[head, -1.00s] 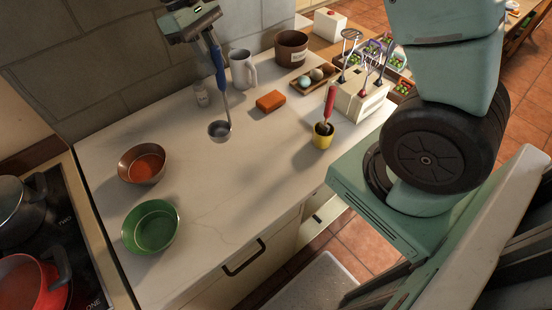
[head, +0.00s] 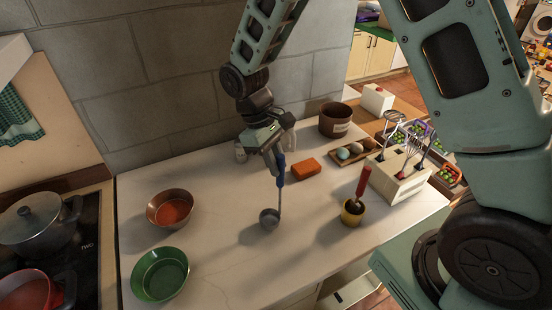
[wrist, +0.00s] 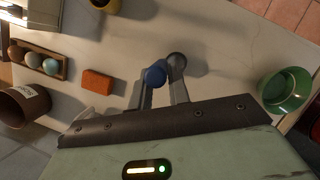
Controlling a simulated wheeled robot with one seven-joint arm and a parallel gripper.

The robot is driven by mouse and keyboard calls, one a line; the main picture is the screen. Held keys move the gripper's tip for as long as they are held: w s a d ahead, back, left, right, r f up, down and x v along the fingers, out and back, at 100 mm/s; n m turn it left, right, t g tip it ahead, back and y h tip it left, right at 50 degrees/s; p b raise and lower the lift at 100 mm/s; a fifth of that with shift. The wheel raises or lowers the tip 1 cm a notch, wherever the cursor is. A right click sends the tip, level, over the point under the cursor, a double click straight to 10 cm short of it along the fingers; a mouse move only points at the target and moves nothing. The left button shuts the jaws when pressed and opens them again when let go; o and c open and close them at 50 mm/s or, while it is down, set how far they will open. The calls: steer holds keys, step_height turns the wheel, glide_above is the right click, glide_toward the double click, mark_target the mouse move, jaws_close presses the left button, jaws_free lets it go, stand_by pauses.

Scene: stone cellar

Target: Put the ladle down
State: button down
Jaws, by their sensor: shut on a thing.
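The ladle (head: 280,200) has a blue handle, a thin metal shank and a round grey bowl (head: 269,218). My gripper (head: 277,156) is shut on the blue handle near its top, and the ladle hangs upright, bowl down, over the pale counter. The bowl is low over the counter; I cannot tell whether it touches. In the wrist view my gripper (wrist: 158,90) has its two fingers on either side of the blue handle end (wrist: 155,76), with the bowl (wrist: 176,60) showing beyond.
On the counter (head: 220,260) stand a brown bowl (head: 170,208), a green bowl (head: 160,273), an orange block (head: 306,168), a yellow pot (head: 352,212), an egg tray (head: 368,147), a brown pot (head: 335,121) and a utensil holder (head: 400,183). The counter's front middle is clear.

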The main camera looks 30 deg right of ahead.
steer(key=shift+f, duration=0.2)
steer(key=shift+f, duration=0.1)
steer(key=c, duration=1.3)
jaws_free()
steer(key=b+v, duration=0.4)
steer(key=v, duration=0.7)
steer(key=s+a+f+t+y, duration=0.1)
steer(key=s+a, duration=0.1)
steer(key=s, duration=0.6)
steer(key=s+a+n+t+y, duration=0.1)
steer(key=s+a, duration=0.1)
steer(key=s, duration=0.6)
steer(key=s+a+f+t, duration=0.1)
steer(key=s+a, duration=0.1)
steer(key=s, duration=0.6)
steer(key=shift+s+a+f+y, duration=0.15)
steer(key=shift+a+f+y, duration=0.2)
steer(key=shift+a+y, duration=0.05)
